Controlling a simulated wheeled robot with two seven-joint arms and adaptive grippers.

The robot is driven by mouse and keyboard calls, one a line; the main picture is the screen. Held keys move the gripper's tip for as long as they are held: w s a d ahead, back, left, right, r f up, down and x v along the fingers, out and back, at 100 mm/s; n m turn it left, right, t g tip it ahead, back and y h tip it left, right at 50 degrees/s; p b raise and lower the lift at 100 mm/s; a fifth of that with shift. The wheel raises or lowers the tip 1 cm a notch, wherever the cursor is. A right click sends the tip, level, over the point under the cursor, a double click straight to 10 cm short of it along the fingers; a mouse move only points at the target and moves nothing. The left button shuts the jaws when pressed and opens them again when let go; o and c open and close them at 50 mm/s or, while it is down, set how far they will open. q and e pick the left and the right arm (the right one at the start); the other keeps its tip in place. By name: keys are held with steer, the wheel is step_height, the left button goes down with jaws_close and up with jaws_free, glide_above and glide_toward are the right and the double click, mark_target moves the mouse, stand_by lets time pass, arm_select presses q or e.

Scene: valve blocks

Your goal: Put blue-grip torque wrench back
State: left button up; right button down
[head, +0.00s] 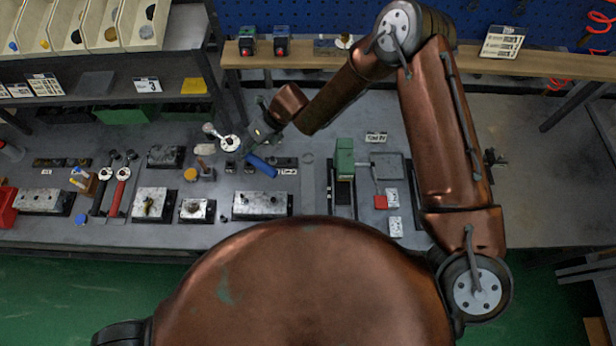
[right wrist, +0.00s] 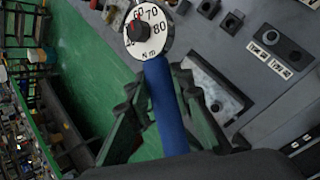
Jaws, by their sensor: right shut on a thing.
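The blue-grip torque wrench shows its blue grip (head: 262,166) in the middle of the bench in the head view. My right gripper (head: 256,146) is at the grip and partly hides the wrench. In the right wrist view the jaws of my right gripper (right wrist: 165,125) are shut around the blue grip (right wrist: 166,105). The wrench's round white dial (right wrist: 148,32) points away from the jaws, with numbers such as 70 and 80. I cannot tell how far the wrench is above the bench. My left gripper is out of view.
A black-grip wrench (head: 99,196) and a red-grip wrench (head: 118,198) lie side by side at the left. Metal valve blocks (head: 262,204) stand along the front of the bench. A green press (head: 345,160) stands right of the gripper. The bench's far right is clear.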

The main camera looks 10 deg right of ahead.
steer(key=w+d+f+m+t+h+p, duration=0.1)
steer(key=w+d+f+m+t+p, duration=0.2)
steer(key=d+f+m, duration=0.6)
steer(key=s+d+f+m+t+h+p, duration=0.1)
steer(key=s+d+f+t+h+p, duration=0.1)
steer(key=s+d+f, duration=0.5)
steer(key=d+f, duration=0.2)
steer(key=d, duration=0.1)
steer(key=shift+m+t, duration=0.4)
steer(key=shift+d, duration=0.1)
steer(key=shift+s+p, duration=0.1)
steer(key=shift+p, duration=0.25)
steer(key=shift+s+f+b, duration=0.15)
steer(key=shift+f+b, duration=0.35)
steer(key=shift+f, duration=0.7)
steer(key=shift+s+f+b, duration=0.1)
steer(key=shift+f+b, duration=0.4)
steer(key=shift+f, duration=0.7)
steer(key=shift+p, duration=0.6)
